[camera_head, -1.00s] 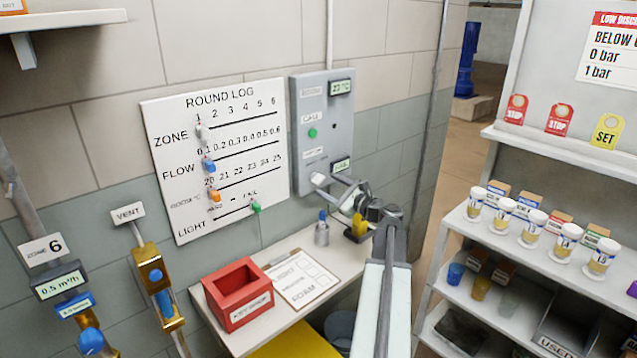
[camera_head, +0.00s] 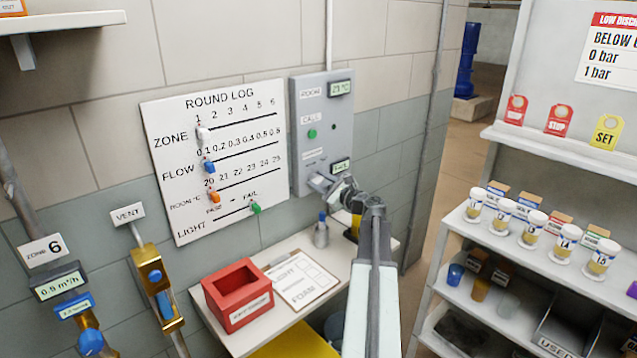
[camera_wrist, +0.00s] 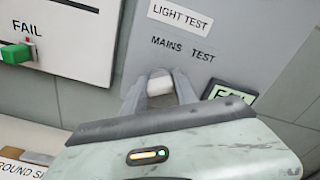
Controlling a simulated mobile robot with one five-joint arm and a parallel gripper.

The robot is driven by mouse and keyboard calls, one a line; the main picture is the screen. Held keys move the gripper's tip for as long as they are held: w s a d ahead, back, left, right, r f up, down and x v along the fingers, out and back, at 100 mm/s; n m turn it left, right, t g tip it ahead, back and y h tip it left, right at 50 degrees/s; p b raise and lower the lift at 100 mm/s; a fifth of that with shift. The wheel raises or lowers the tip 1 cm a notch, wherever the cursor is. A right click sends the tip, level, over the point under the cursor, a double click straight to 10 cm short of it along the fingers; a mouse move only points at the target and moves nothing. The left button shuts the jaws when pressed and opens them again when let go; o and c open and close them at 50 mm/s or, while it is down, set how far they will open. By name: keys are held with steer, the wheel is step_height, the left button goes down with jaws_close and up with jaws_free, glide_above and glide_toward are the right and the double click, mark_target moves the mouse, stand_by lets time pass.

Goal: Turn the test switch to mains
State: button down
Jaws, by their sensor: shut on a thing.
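The test switch shows in the wrist view as a white knob (camera_wrist: 160,83) on the grey panel (camera_wrist: 200,62), under the words MAINS and TEST and a LIGHT TEST label (camera_wrist: 178,16). My gripper (camera_wrist: 160,92) is shut on this knob, one finger on each side. In the head view my gripper (camera_head: 326,186) is at the lower edge of the grey panel (camera_head: 316,160), and the knob is mostly hidden there. The knob's exact pointing is hard to tell. A small green display (camera_wrist: 230,95) sits right of the knob, its text partly hidden.
The ROUND LOG board (camera_head: 222,160) hangs close left of the panel, its green slider (camera_head: 256,208) near FAIL. Below stand a small bottle (camera_head: 321,232), a clipboard (camera_head: 301,278) and a red box (camera_head: 238,294) on a shelf. A rack with several jars stands right.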

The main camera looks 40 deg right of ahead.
steer(key=shift+a+n, duration=0.1)
steer(key=shift+n, duration=0.2)
steer(key=n, duration=0.5)
steer(key=shift+w+n, duration=0.1)
steer(key=shift+n, duration=0.2)
steer(key=n, duration=0.5)
steer(key=shift+f+n, duration=0.1)
steer(key=shift+n, duration=0.2)
steer(key=c, duration=1)
jaws_free()
steer(key=shift+o, duration=0.2)
